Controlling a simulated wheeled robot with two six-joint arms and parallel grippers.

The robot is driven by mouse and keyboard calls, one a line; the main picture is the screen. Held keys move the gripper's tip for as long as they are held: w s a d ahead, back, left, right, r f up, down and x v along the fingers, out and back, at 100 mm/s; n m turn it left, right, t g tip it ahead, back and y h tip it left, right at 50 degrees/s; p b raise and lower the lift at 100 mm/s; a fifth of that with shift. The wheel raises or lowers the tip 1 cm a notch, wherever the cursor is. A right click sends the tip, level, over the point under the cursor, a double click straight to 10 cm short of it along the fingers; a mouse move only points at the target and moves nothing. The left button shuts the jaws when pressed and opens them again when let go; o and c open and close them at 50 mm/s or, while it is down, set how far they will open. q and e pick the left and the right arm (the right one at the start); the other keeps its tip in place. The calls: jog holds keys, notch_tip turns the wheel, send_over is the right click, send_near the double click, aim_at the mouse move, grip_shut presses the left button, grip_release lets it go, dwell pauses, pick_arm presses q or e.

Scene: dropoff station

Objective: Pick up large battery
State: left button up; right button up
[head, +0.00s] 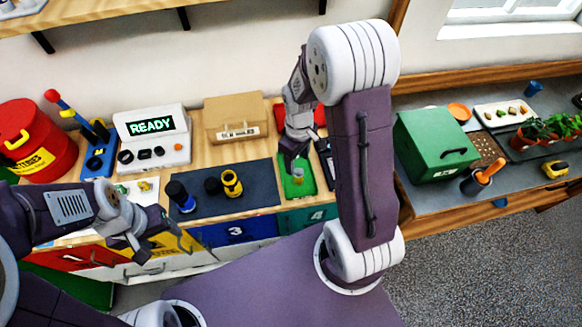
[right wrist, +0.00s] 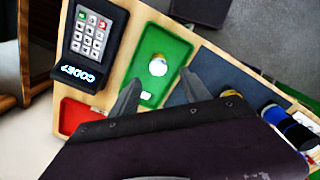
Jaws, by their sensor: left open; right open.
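A small cylinder with a shiny silver top (right wrist: 157,67) stands on a green tray (right wrist: 176,45). In the head view the cylinder (head: 298,175) is partly covered by my right gripper (head: 292,164). My right gripper is open and above the tray; in the right wrist view its fingers (right wrist: 161,80) flank the silver top with nothing clearly held. I cannot tell which is the large battery. My left gripper (head: 142,250) is open and empty at the bench front.
A keypad (right wrist: 92,42) and a red tray (right wrist: 78,115) border the green tray. A READY display box (head: 152,138), a tan box (head: 236,119) and a red drum (head: 35,140) stand behind. A green box (head: 435,143) is on the right counter.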

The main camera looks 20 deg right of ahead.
aim_at(299, 172)
jog(key=shift+s+f, duration=0.1)
jog(key=shift+s, duration=0.1)
notch_tip(299, 172, down, 3)
jog(key=shift+r, duration=0.15)
jog(key=shift+w+f, duration=0.1)
jog(key=shift+f, duration=0.4)
jog(key=f, duration=0.2)
jog(key=f+p, duration=0.1)
jog(key=f, duration=0.1)
jog(key=shift+d+f, duration=0.2)
jog(key=shift+f, duration=0.35)
grip_shut()
